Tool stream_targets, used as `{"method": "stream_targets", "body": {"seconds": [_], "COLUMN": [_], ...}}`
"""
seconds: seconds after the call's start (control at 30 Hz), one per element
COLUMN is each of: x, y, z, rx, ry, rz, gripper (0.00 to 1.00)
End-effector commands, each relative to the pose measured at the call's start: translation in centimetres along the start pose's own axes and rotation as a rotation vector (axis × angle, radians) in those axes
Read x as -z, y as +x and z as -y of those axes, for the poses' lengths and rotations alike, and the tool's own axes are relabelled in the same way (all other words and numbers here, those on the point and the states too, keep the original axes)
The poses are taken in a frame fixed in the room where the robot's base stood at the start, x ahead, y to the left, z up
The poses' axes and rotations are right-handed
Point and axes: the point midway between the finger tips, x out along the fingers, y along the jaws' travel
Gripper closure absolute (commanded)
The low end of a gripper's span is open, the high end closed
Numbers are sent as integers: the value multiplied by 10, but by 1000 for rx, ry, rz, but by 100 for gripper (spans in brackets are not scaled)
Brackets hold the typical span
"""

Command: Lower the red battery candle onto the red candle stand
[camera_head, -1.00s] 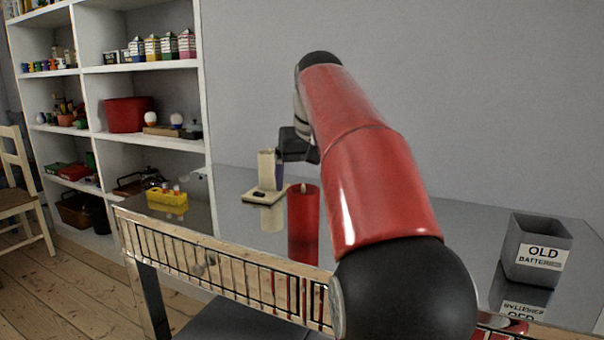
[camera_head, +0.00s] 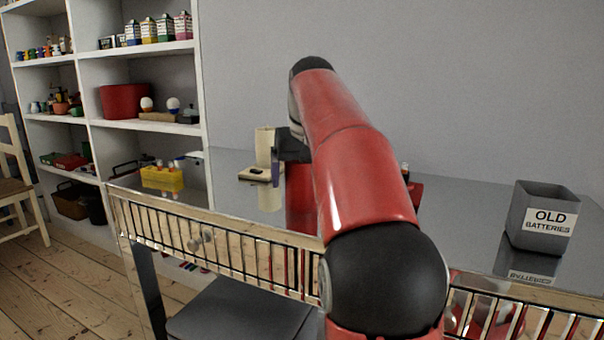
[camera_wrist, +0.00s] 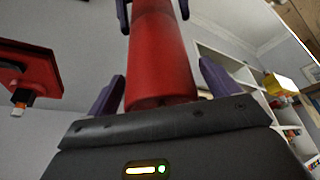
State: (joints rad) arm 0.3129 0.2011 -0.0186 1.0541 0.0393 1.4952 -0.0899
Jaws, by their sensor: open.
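The red battery candle (camera_head: 300,195) stands upright on the glossy table, partly hidden by my gripper and red arm. In the wrist view the candle (camera_wrist: 160,62) lies between the purple fingers of my gripper (camera_wrist: 160,85). The fingers are apart on either side of it. In the head view my gripper (camera_head: 280,162) is at the candle's upper part, with one purple finger showing. A red piece (camera_head: 415,193), which looks like the red candle stand, shows just right of my arm, mostly hidden. In the wrist view a red slab with a dark square and a small orange-and-white piece (camera_wrist: 30,70) is at the left.
A cream candle (camera_head: 264,143) is on a pale stand behind my gripper. A yellow holder (camera_head: 162,178) is at the table's left. A grey OLD BATTERIES bin (camera_head: 546,200) stands at the right, with clear table before it. Shelves (camera_head: 140,90) stand at the left.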

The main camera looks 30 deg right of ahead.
Motion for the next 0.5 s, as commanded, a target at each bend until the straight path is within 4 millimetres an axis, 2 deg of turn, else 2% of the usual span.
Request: {"method": "stream_targets", "body": {"seconds": [0.1, 0.4, 0.5], "x": [0, 0, 0], "y": [0, 0, -1], "z": [0, 0, 0], "rx": [0, 0, 0], "ry": [0, 0, 0], "rz": [0, 0, -1], "gripper": [15, 55, 65]}}
